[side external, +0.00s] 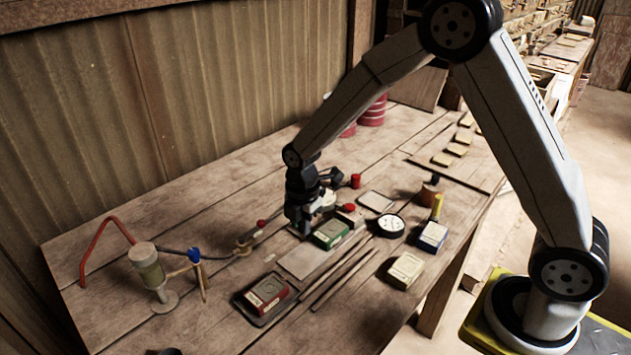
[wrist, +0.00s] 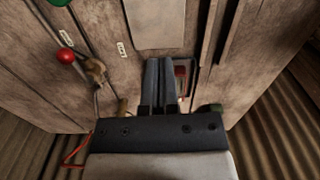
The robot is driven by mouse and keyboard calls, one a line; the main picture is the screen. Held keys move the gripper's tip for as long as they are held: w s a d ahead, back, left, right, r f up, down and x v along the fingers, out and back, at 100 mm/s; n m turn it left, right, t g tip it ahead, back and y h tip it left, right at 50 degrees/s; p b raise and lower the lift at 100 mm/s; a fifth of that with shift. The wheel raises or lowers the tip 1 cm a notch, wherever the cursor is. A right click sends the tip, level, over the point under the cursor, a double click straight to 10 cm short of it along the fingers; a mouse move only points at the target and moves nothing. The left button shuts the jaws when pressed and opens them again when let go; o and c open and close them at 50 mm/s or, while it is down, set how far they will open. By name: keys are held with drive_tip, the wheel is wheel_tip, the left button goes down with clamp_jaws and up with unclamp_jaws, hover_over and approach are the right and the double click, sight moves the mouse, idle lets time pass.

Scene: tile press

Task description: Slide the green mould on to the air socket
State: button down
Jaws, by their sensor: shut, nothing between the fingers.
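The green mould (side external: 331,234) is a small green block with a pale top, lying flat on the bench in the side external view. My gripper (side external: 301,229) is low over the bench just left of it, pointing down. Its fingers are together and hold nothing. In the wrist view my gripper (wrist: 165,65) shows as two dark parallel fingers side by side. A brass fitting (side external: 243,243) with a hose lies left of my gripper. I cannot tell for sure which fitting is the air socket. Any contact between fingers and mould is unclear.
A red mould (side external: 267,292) sits on a dark tray at the front. A pale plate (side external: 303,262) and thin rails lie before my gripper. A round gauge (side external: 390,225), blue mould (side external: 432,236) and cream block (side external: 406,270) stand right. A pump (side external: 147,265) stands left.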

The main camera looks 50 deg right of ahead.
sight(320, 239)
wheel_tip(320, 239, down, 8)
drive_tip(key=shift+r, duration=0.1)
drive_tip(key=shift+d+f, duration=0.15)
drive_tip(key=shift+f, duration=0.2)
drive_tip(key=shift+w+d+r, duration=0.1)
drive_tip(key=shift+w+d, duration=0.05)
drive_tip(key=shift+d, duration=1.7)
drive_tip(key=shift+d, duration=0.9)
drive_tip(key=shift+a, duration=0.15)
